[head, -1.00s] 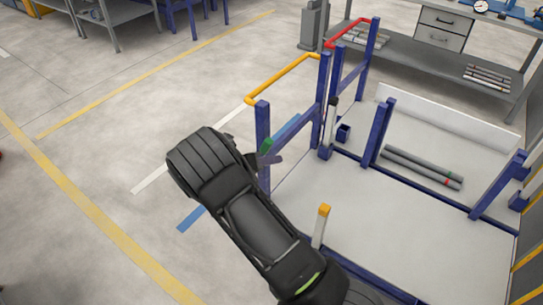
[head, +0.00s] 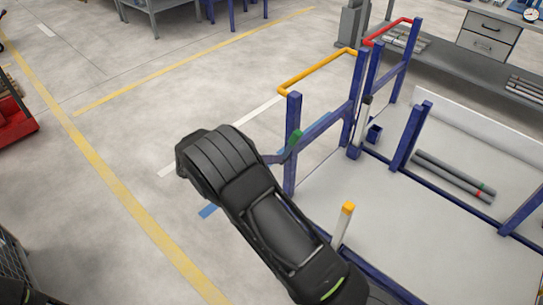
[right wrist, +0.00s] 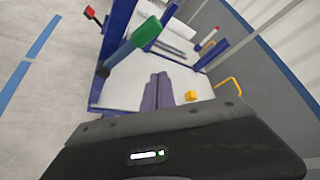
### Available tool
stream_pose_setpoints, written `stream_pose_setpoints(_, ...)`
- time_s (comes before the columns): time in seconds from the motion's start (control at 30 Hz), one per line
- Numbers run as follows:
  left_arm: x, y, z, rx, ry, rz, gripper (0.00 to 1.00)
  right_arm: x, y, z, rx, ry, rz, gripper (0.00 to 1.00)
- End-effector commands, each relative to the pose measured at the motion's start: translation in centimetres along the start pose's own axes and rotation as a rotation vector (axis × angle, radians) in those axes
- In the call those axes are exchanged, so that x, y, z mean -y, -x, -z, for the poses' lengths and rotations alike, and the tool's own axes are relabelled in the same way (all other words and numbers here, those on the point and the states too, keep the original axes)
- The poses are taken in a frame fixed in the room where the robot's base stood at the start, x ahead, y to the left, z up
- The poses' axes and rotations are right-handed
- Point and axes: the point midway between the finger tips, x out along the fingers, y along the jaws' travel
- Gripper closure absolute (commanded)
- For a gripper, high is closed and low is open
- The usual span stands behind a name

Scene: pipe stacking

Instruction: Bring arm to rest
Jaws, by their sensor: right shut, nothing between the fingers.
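My right arm (head: 275,225) reaches in from the lower right of the head view. Its right gripper (head: 270,159) is mostly hidden behind the wrist; the part that shows is beside the blue rack post. In the right wrist view the two fingers (right wrist: 157,92) are together with nothing between them. The blue rack (head: 292,165) stands beyond the arm. Two grey pipes (head: 452,176) with green and red bands lie side by side on its white floor.
A post with a yellow cap (head: 347,208) stands close to my right arm. A yellow rail (head: 316,72) and a red rail (head: 388,31) top the rack. A grey workbench (head: 455,62) stands behind. A red cart (head: 15,118) is at the far left. The floor between is open.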

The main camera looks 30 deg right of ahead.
Motion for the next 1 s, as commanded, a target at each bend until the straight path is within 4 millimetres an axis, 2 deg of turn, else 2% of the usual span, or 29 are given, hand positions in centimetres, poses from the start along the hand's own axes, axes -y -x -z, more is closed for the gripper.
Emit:
stream_pose_setpoints(0.27,0.0,0.0,0.0,0.000,0.000,0.000,0.22,-0.1,-0.1,0.2,-0.005,-0.002,-0.003,1.00)
stream_pose_setpoints(0.37,0.0,0.0,0.0,0.000,0.000,0.000,0.22,-0.6,-0.6,1.4,-0.035,-0.013,-0.020,1.00)
stream_pose_setpoints(0.47,0.0,0.0,0.0,0.000,0.000,0.000,0.22,-1.6,-1.7,4.3,-0.106,-0.045,-0.061,1.00)
stream_pose_setpoints(0.57,0.0,0.0,0.0,0.000,0.000,0.000,0.22,-3.3,-2.9,9.2,-0.234,-0.111,-0.121,1.00)
stream_pose_setpoints(0.67,0.0,0.0,0.0,0.000,0.000,0.000,0.22,-5.0,-3.3,16.0,-0.427,-0.227,-0.179,1.00)
stream_pose_setpoints(0.7,0.0,0.0,0.0,0.000,0.000,0.000,0.22,-5.5,-3.1,19.2,-0.522,-0.289,-0.194,1.00)
stream_pose_setpoints(0.77,0.0,0.0,0.0,0.000,0.000,0.000,0.22,-6.2,-2.2,24.1,-0.681,-0.401,-0.202,1.00)
stream_pose_setpoints(0.8,0.0,0.0,0.0,0.000,0.000,0.000,0.22,-6.5,-1.2,27.3,-0.794,-0.487,-0.193,1.00)
stream_pose_setpoints(0.87,0.0,0.0,0.0,0.000,0.000,0.000,0.22,-6.7,0.9,31.9,-0.977,-0.638,-0.156,1.00)
stream_pose_setpoints(0.9,0.0,0.0,0.0,0.000,0.000,0.000,0.22,-6.6,2.7,34.7,-1.106,-0.756,-0.111,1.00)
stream_pose_setpoints(1.0,0.0,0.0,0.0,0.000,0.000,0.000,0.22,-5.9,7.8,40.0,-1.423,-1.101,0.090,1.00)
